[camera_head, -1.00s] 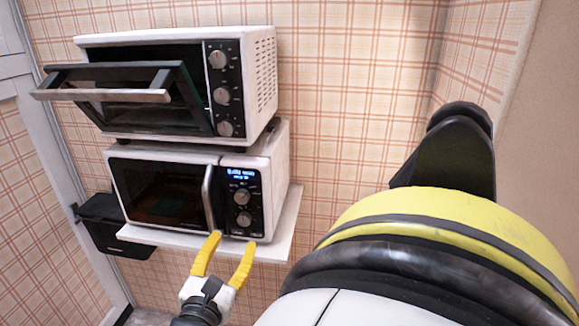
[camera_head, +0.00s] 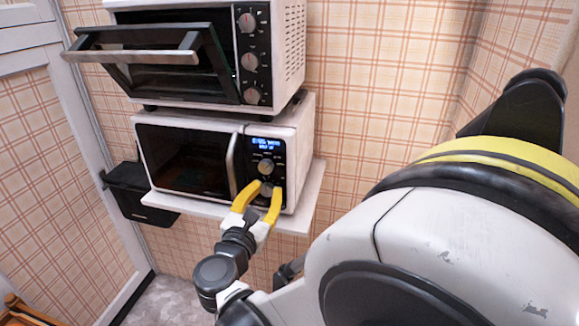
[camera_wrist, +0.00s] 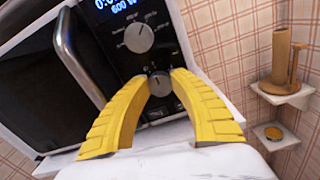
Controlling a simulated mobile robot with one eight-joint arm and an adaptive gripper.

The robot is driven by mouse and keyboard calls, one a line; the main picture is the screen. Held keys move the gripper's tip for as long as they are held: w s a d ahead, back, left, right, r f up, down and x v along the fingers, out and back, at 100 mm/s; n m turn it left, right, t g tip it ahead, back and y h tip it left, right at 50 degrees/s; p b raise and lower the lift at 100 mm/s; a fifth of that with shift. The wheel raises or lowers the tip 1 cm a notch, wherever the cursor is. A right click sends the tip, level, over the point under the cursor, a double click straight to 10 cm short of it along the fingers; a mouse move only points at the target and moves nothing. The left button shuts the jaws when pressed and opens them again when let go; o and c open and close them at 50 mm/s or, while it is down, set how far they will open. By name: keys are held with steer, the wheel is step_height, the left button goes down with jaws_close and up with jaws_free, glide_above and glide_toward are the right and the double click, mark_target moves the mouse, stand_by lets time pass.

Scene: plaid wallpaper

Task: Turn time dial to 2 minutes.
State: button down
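The white microwave (camera_head: 190,160) has a black control panel with a lit blue display (camera_head: 266,143), which also shows in the wrist view (camera_wrist: 118,6). Its digits are only partly readable. The upper dial (camera_head: 265,167) is grey and shows clear of my fingers in the wrist view (camera_wrist: 139,38). The lower dial (camera_head: 267,189) is smaller and also shows in the wrist view (camera_wrist: 159,84). My gripper (camera_wrist: 160,76) is open, with its yellow fingertips on either side of the lower dial, close to the panel. Whether they touch the dial I cannot tell. Dial labels are too small to read.
The microwave stands on a white shelf (camera_head: 305,212). Its door handle (camera_head: 231,166) is just left of the panel. A toaster oven (camera_head: 290,45) with a tilted-open door (camera_head: 135,56) is above. A black box (camera_head: 130,190) hangs at left. Small corner shelves (camera_wrist: 285,94) are at right.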

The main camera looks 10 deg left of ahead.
stand_by(0.3)
steer(key=m, duration=0.4)
steer(key=shift+b, duration=0.4)
steer(key=m, duration=0.3)
steer(key=shift+f+m, duration=0.1)
steer(key=shift+m, duration=0.2)
steer(key=m+b, duration=0.1)
steer(key=m, duration=0.2)
steer(key=shift+m, duration=0.3)
steer(key=m, duration=0.3)
steer(key=shift+d+m, duration=0.1)
steer(key=shift+m, duration=0.3)
steer(key=m, duration=0.4)
steer(key=shift+b, duration=0.3)
steer(key=m, duration=0.4)
steer(key=shift+f+m, duration=0.1)
steer(key=shift+m, duration=0.2)
